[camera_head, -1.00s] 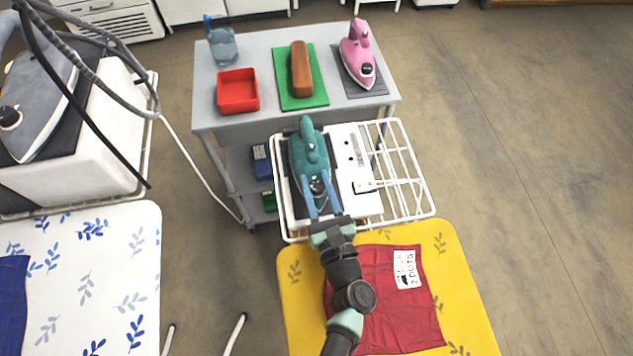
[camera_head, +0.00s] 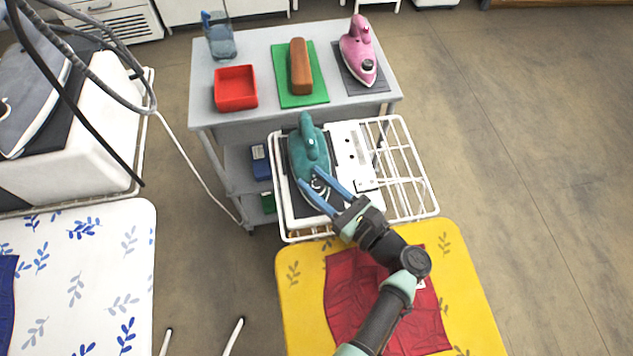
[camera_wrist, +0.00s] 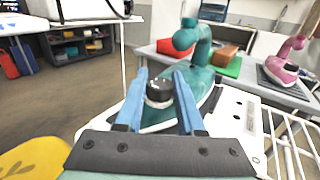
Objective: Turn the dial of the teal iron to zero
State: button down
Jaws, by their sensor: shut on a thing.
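The teal iron (camera_head: 308,150) stands on a dark pad on the white wire rack (camera_head: 408,165); it also shows in the wrist view (camera_wrist: 203,75). Its dial (camera_wrist: 159,91) is a black knob with a pale base, at the near end of the iron. My gripper (camera_head: 313,190) reaches in from the lower right, with its blue fingers at the dial. In the wrist view my gripper (camera_wrist: 160,95) has one finger on each side of the dial and is shut on it. The dial's markings are too small to read.
A grey cart (camera_head: 270,44) behind holds a red tray (camera_head: 236,88), a brown block on a green mat (camera_head: 318,88), a pink iron (camera_head: 358,50) and a blue-grey bottle. A yellow ironing board (camera_head: 300,300) with red cloth lies in front. Floor at right is clear.

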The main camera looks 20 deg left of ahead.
dwell(0.4)
jog(key=c, duration=0.5)
grip_release()
jog(key=b+v, duration=0.1)
jog(key=v, duration=1.2)
jog(key=shift+w, duration=0.1)
